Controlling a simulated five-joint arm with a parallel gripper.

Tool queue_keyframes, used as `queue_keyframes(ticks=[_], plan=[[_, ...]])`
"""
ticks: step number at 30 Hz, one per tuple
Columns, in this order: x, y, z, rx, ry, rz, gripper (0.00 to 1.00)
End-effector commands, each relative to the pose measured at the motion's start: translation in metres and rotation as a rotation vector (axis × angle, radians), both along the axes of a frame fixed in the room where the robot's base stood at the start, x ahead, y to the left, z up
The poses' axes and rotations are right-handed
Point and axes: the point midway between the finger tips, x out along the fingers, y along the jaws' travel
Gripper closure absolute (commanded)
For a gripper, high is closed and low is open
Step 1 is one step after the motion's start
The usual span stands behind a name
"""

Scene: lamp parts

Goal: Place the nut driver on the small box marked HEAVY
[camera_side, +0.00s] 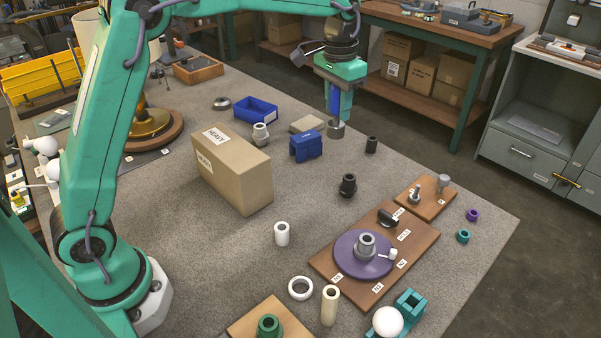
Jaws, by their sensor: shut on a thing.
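The cardboard box marked HEAVY (240,178) stands upright left of the picture's middle, with a white label on its top and another on its side. My gripper (339,112) points down, to the right of and beyond the box. It is shut on what looks like the nut driver (335,102), of which a blue part shows between the green fingers. A grey metal piece (336,129) shows just below the fingertips; I cannot tell whether it is part of the nut driver or touches the table.
A blue block (306,147), a tan block (307,123) and a grey fitting (260,134) stand between the box and my gripper. A blue open bin (255,109) is behind them. A dark cylinder (371,145) stands right of my gripper. The box top is clear.

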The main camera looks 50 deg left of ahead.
Motion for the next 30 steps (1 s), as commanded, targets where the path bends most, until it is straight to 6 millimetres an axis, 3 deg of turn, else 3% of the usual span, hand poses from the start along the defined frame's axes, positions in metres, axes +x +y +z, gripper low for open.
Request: queue_keyframes(ticks=[6, 15, 24, 30], plan=[[-0.039, 0.024, 0.026, 0.001, -0.003, 0.001, 0.94], [-0.095, 0.051, 0.05, 0.005, -0.003, 0.002, 0.94], [-0.152, 0.07, 0.063, 0.007, -0.002, 0.001, 0.94], [-0.176, 0.076, 0.065, 0.007, 0.0, 0.0, 0.94]])
